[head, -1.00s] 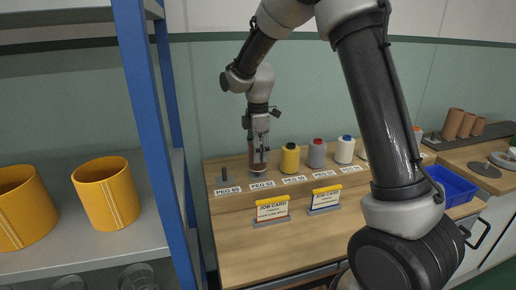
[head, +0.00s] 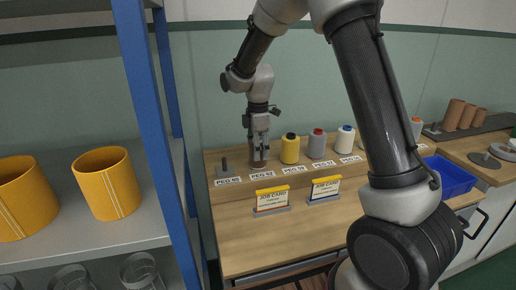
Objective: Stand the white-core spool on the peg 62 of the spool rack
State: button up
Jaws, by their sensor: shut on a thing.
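My gripper (head: 259,143) points straight down over the left part of the spool rack (head: 262,195) and is shut on a brown spool (head: 258,158). The spool is upright at the peg 62 place, just behind the label PEG 62 (head: 262,174). Its lower end looks close to the rack top; I cannot tell whether it touches. My fingers cover its upper part, so its core colour is hidden. The peg itself is hidden too, seemingly by the spool.
An empty peg (head: 224,165) stands to the left. Yellow (head: 290,150), grey (head: 317,146) and white (head: 345,141) spools stand close on the right. Two job cards (head: 271,201) stand in front. A blue shelf post (head: 160,130) rises at left.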

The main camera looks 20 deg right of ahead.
jog(key=o, duration=1.4)
jog(key=r+m, duration=0.1)
jog(key=r, duration=0.2)
jog(key=s+r+m, duration=0.1)
jog(key=r+m, duration=0.1)
jog(key=r, duration=0.1)
jog(key=s+r+m, duration=0.1)
jog(key=r, duration=0.3)
jog(key=shift+s+d+m+g, duration=0.15)
jog(key=shift+d+m+g, duration=0.15)
jog(key=shift+d+m, duration=0.1)
jog(key=shift+s+d+r+m+t, duration=1.1)
jog(key=shift+s+d+m, duration=1.2)
jog(key=shift+s, duration=2.5)
jog(key=shift+s+d+r+m+t, duration=0.55)
jog(key=shift+s+d+r+m, duration=1.35)
jog(key=shift+s, duration=2.85)
jog(key=shift+s+d+r+m+t, duration=0.9)
jog(key=shift+s+d+m, duration=1.7)
jog(key=shift+s, duration=2.2)
